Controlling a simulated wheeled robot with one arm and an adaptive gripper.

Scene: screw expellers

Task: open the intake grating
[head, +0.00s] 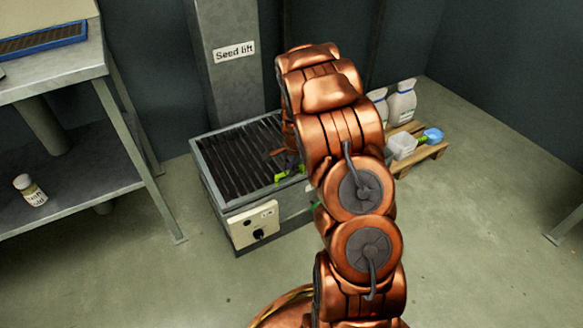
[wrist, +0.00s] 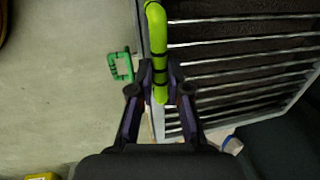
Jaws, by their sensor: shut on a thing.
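The intake grating (head: 236,158) is a set of dark parallel bars lying flat, as far as I can see, in the top of a grey metal box (head: 222,205) below the seed lift. In the wrist view its pale bars (wrist: 240,42) fill the right side. A yellow-green handle (wrist: 157,30) runs along the grating's edge, and part of it shows in the head view (head: 291,176). My gripper (wrist: 160,88) is shut on this handle, with a finger on each side. In the head view my arm hides the box's right part and most of my gripper.
A green clip-like piece (wrist: 120,66) shows left of the handle. A control panel (head: 255,226) with a black knob is on the box's front. A metal bench (head: 70,75) stands left; a pallet (head: 425,152) with bottles and tubs stands right. The floor in front is clear.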

